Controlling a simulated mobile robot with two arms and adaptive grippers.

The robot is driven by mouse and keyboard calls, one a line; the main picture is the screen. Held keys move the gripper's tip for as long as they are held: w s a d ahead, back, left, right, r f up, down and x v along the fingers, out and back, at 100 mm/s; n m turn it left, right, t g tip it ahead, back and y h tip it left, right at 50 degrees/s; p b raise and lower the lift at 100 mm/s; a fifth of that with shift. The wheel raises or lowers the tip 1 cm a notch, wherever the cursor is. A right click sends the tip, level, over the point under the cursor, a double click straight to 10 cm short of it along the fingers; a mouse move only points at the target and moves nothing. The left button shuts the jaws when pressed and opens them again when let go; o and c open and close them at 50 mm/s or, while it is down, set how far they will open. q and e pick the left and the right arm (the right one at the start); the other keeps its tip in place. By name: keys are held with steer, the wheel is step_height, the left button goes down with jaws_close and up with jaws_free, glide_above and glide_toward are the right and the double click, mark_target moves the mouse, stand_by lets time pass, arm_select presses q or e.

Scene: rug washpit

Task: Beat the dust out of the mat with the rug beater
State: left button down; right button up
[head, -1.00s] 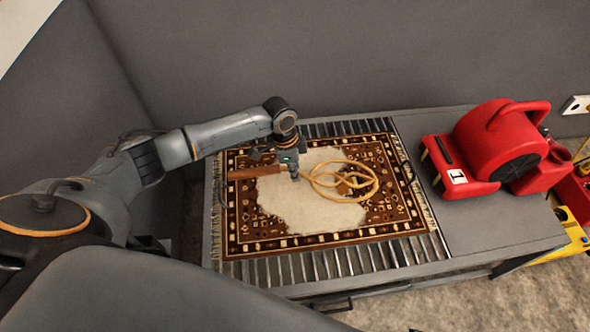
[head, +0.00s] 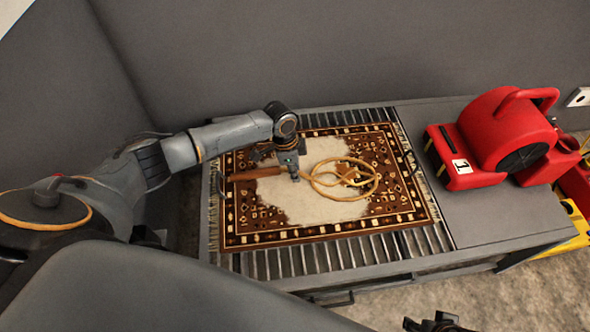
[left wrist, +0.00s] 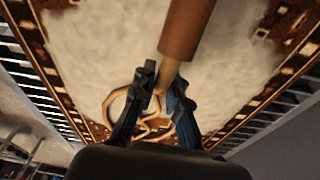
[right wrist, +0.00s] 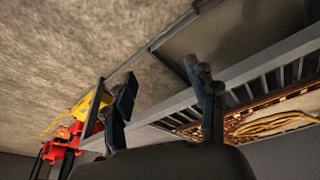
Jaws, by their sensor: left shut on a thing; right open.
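The mat (head: 400,190) lies flat on a slatted rack, brown with a patterned border and a large pale dusty patch (head: 310,205) over its middle. The rug beater has a brown handle (head: 257,173) and looped tan cane (head: 375,186), and is over the mat. My left gripper (head: 290,174) is shut on the beater's shaft, between handle and loops. The left wrist view shows the handle (left wrist: 187,30) beyond the fingers and the loops behind them. I cannot tell whether the loops touch the mat. My right gripper (right wrist: 165,88) is open and empty, low in front of the bench.
A red blower (head: 505,138) stands on the bare grey right part of the bench (head: 490,215). Red and yellow items (head: 578,195) are on the floor beyond the bench's right end. Grey walls stand behind and at the left.

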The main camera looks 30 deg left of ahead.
arm_select(q)
steer(key=shift+s+d, duration=0.1)
steer(key=shift+s, duration=0.05)
steer(key=shift+r+p, duration=0.9)
steer(key=shift+p, duration=0.1)
step_height(320, 180, up, 2)
steer(key=shift+p, duration=1.15)
steer(key=shift+r, duration=0.1)
arm_select(e)
steer(key=s+f+g, duration=0.1)
steer(key=s+f, duration=0.2)
steer(key=f, duration=1.2)
steer(key=shift+s+d, duration=0.15)
steer(key=shift+s, duration=0.1)
